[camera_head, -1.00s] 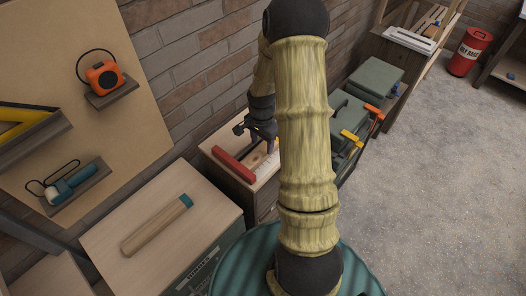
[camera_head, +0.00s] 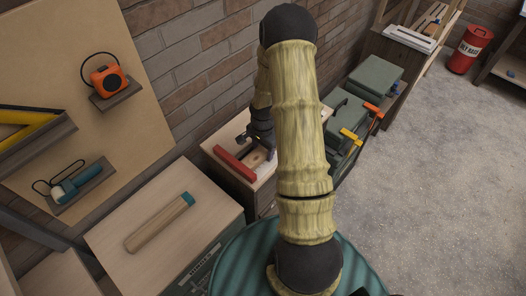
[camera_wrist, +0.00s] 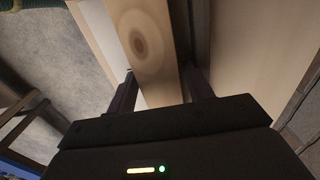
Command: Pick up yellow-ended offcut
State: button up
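My gripper (camera_wrist: 163,92) is at the far cabinet, with its fingers on either side of a wooden piece with a round knot (camera_wrist: 140,45). The fingers stand apart, and a narrow gap shows at the left one. No yellow end shows on this piece, so I cannot tell whether it is the yellow-ended offcut. In the head view my arm hides much of the gripper (camera_head: 262,150) and part of the cabinet top. Another offcut with a teal end (camera_head: 160,222) lies on the near wooden bench.
A red bar (camera_head: 234,164) lies along the front-left of the far cabinet top (camera_head: 228,130). Green cases (camera_head: 374,80) and orange and yellow clamp-like tools stand to its right. The brick wall rises close behind. Open floor (camera_head: 440,170) lies to the right.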

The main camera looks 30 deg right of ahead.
aim_at(263, 149)
jog(key=c, duration=0.7)
jog(key=shift+c, duration=0.2)
notch_tip(263, 149, up, 9)
jog(key=p, duration=0.6)
jog(key=shift+s+r+p, duration=0.15)
jog(key=shift+r+p, duration=0.25)
jog(key=shift+r, duration=0.15)
jog(key=shift+w, duration=0.2)
jog(key=shift+s+f, duration=0.1)
